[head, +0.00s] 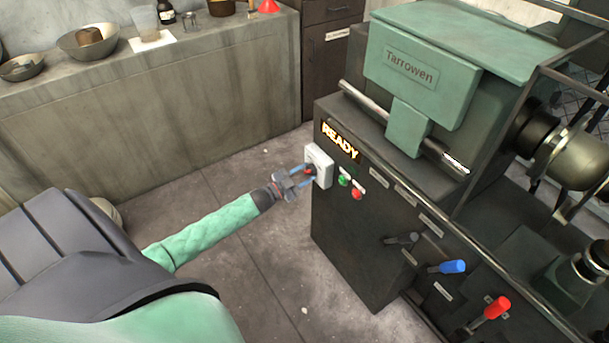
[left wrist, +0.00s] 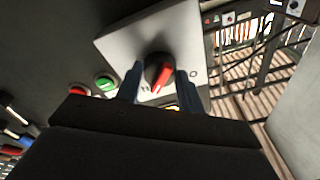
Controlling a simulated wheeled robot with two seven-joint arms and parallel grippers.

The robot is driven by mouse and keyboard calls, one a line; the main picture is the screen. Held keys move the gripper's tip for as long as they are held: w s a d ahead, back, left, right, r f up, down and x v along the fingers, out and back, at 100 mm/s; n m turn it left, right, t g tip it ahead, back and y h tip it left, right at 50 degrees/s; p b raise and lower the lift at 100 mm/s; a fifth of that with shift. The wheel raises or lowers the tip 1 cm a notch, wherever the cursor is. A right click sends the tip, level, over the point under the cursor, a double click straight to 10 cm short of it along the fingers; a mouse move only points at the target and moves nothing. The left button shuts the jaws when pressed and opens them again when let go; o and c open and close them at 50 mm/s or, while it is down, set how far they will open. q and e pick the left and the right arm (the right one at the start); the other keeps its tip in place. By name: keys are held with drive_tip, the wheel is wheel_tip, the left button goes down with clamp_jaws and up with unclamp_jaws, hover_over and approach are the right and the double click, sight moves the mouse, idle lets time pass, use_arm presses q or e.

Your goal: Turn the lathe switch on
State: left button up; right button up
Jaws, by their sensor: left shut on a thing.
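The lathe (head: 440,150) is a dark machine with a green headstock marked "Tarrowen". Its lit display (head: 340,139) reads "READY". The lathe switch is a red and black knob (left wrist: 160,72) on a pale square plate (head: 319,158) at the lathe's left corner. My left gripper (head: 308,176) reaches it from the left. In the left wrist view its two blue fingers (left wrist: 157,82) stand on either side of the knob and are shut on it. The red pointer is slanted, with its lower end towards the lower left. My right gripper is not in view.
A green button (head: 343,181) and a red button (head: 357,194) sit just right of the switch plate. Black, blue (head: 453,267) and red (head: 497,307) levers stick out farther right. A counter (head: 150,85) with bowls stands at the back left. The floor between is clear.

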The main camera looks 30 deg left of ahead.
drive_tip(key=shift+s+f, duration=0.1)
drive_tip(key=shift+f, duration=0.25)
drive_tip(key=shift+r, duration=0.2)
use_arm(q)
drive_tip(key=o, duration=1)
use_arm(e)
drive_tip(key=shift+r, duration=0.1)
use_arm(q)
drive_tip(key=v, duration=0.8)
drive_tip(key=shift+b, duration=0.45)
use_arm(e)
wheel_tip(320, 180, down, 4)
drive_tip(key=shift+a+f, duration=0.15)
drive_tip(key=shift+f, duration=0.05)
use_arm(q)
drive_tip(key=shift+f, duration=0.1)
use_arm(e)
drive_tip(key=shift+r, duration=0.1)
